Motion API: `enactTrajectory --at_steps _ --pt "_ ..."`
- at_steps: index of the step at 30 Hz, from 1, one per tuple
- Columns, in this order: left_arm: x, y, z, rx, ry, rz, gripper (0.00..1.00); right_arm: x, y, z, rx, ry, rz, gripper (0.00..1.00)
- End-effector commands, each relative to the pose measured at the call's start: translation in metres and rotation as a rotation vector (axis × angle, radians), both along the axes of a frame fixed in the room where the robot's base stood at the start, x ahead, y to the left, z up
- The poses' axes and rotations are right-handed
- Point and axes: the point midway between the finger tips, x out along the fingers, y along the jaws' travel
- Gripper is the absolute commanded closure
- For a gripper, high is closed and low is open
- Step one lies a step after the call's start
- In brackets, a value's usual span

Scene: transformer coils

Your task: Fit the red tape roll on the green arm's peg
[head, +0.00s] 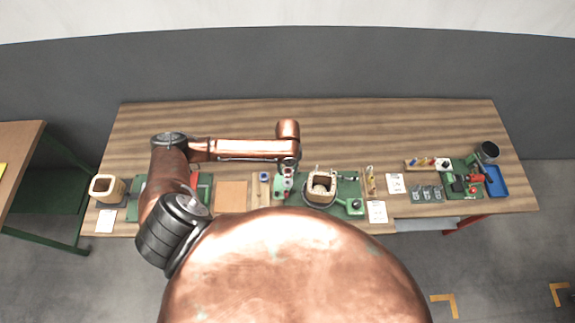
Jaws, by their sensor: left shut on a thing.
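My left arm comes in from the left and reaches over the middle of the table. Another green arm (354,206) stands at the mat's right corner. My right gripper is not in view.
A square coil (321,185) stands on the middle mat, and another coil (105,187) is at the far left. A brown board (231,195), white cards (377,211), a blue tray (496,181) and a dark cup (488,151) line the table. The table's back strip is clear.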

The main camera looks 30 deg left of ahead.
Motion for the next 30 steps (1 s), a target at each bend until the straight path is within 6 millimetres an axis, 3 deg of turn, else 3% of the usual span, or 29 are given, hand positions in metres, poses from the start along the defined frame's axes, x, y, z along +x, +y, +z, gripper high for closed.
enactTrajectory --at_steps 8,24,30 --pt "-0.001 0.001 -0.009 0.0 0.0 -0.034 0.84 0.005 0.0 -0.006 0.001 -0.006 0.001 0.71" --pt "-0.001 0.001 -0.054 0.001 0.0 -0.033 0.84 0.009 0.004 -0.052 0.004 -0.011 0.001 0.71" --pt "-0.001 0.001 -0.06 0.001 0.0 -0.032 0.84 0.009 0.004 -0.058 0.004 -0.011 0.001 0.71"
